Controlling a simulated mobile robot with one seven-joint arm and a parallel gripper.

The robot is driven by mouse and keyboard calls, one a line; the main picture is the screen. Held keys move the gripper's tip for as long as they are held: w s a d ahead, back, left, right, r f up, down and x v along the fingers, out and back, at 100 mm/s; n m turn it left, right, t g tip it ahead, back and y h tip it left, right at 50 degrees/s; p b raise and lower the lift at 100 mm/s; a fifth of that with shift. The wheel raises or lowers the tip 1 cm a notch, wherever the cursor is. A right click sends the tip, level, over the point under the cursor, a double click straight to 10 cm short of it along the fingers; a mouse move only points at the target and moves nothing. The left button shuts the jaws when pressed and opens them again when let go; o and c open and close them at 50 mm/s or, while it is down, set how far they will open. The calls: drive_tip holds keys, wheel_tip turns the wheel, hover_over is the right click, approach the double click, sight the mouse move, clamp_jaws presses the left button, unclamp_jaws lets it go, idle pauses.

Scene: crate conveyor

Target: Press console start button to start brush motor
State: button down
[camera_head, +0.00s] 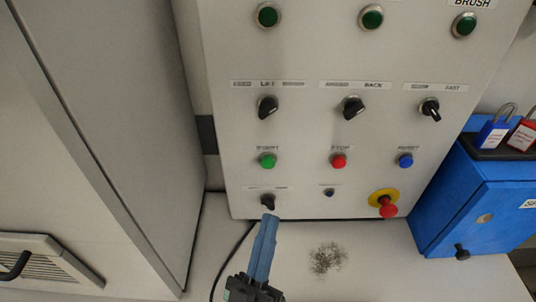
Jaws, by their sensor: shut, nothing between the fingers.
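The console (300,60) is a pale panel with rows of controls. The green start button (267,161) sits at the left of its button row, with a label above it that seems to read START. To its right are a red stop button (339,161) and a blue button (406,160). My gripper (269,218) has blue fingers, shut and empty. Its tips appear just below a black selector knob (267,202), under the green button. I cannot tell whether the tips touch the knob or panel.
A red mushroom button (388,207) on a yellow ring is at lower right. Three knobs (267,106) and three dark green lamps (372,17) are above. A blue box (480,205) with padlocks (495,132) stands right. A grey cabinet (100,110) is left. A dark speckled patch (327,259) lies below.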

drive_tip(key=b, duration=0.3)
approach(272, 160)
wheel_tip(272, 160, up, 4)
drive_tip(key=w+d, duration=0.1)
drive_tip(key=shift+w+d+r+b, duration=0.1)
drive_tip(key=shift+w+b, duration=0.05)
drive_tip(key=shift+w, duration=0.3)
drive_tip(key=shift+w+d+r+b, duration=0.1)
drive_tip(key=shift+w+d+b, duration=0.05)
drive_tip(key=shift+w, duration=0.3)
drive_tip(key=shift+w, duration=0.1)
idle(1.2)
drive_tip(key=shift+w, duration=0.3)
drive_tip(key=shift+w+b, duration=0.45)
drive_tip(key=shift+b, duration=0.05)
idle(0.5)
drive_tip(key=shift+s, duration=0.1)
drive_tip(key=shift+s+p, duration=0.45)
drive_tip(key=shift+s, duration=0.35)
